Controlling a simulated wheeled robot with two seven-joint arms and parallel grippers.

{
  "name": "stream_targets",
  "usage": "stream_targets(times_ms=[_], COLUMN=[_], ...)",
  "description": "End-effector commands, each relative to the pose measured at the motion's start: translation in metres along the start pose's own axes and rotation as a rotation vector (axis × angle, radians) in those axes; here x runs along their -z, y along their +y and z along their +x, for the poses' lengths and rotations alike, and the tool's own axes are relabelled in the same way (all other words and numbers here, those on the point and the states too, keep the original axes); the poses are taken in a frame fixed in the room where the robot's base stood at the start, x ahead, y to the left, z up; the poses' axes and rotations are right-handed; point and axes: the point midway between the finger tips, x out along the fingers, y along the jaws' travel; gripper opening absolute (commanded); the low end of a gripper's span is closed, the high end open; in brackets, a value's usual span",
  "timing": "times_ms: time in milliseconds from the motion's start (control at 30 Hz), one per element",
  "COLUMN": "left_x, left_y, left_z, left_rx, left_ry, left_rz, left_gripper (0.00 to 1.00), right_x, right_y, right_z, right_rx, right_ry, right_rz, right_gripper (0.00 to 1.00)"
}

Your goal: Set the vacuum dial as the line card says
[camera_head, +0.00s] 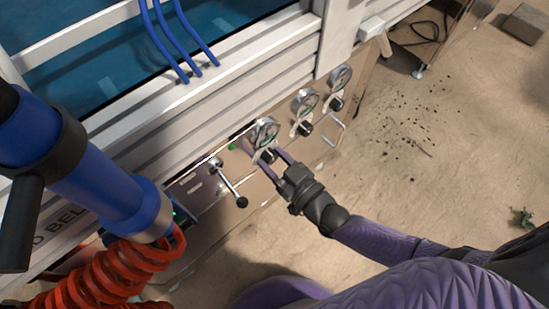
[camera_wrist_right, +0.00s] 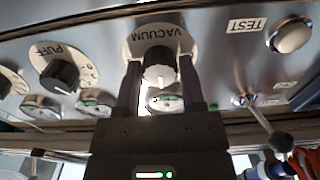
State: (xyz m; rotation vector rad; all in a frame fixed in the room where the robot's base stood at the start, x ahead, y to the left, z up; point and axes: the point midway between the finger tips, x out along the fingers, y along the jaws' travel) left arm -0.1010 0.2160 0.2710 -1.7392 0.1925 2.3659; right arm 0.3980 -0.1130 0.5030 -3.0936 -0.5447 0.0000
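The vacuum dial (camera_wrist_right: 158,68) is a dark knob with a pale front, on a round plate marked VACUUM (camera_wrist_right: 150,38), upside down in the right wrist view. In the head view it is the nearest of three knobs (camera_head: 267,156), under a round gauge (camera_head: 265,131). My right gripper (camera_head: 270,158) is open at the panel, with one finger on each side of the dial. In the right wrist view narrow gaps seem to show between fingers and knob; contact is hard to tell. The dial's scale is too small to read. No line card is readable. My left gripper is out of view.
A PUFF knob (camera_wrist_right: 60,75) and another knob stand beside the dial. A TEST button (camera_wrist_right: 291,38) and a ball-ended lever (camera_head: 230,186) are on the other side. A blue cylinder (camera_head: 115,195) with a red coiled hose (camera_head: 105,272) stands left.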

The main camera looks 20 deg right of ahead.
Motion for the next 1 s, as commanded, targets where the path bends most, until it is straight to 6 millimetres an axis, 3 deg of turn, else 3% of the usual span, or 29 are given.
stream_targets(times_ms=[33,200,233,567,1000], left_x=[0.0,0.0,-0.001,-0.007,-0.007], left_y=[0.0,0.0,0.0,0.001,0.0], left_z=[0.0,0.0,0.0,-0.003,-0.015], left_rx=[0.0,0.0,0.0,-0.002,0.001], left_ry=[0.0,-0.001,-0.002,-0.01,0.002], left_rz=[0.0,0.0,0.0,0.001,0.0], left_gripper=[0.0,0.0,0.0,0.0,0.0], right_x=[0.0,0.0,0.0,0.001,0.001], right_y=[0.0,0.0,0.0,0.0,0.0], right_z=[0.0,0.0,0.0,0.0,0.0], right_rx=[0.0,0.0,0.0,0.0,-0.001], right_ry=[0.0,0.0,0.0,-0.001,-0.001], right_rz=[0.0,0.0,0.0,-0.049,-0.334], right_gripper=[0.39,0.03,0.0,0.0,0.0])
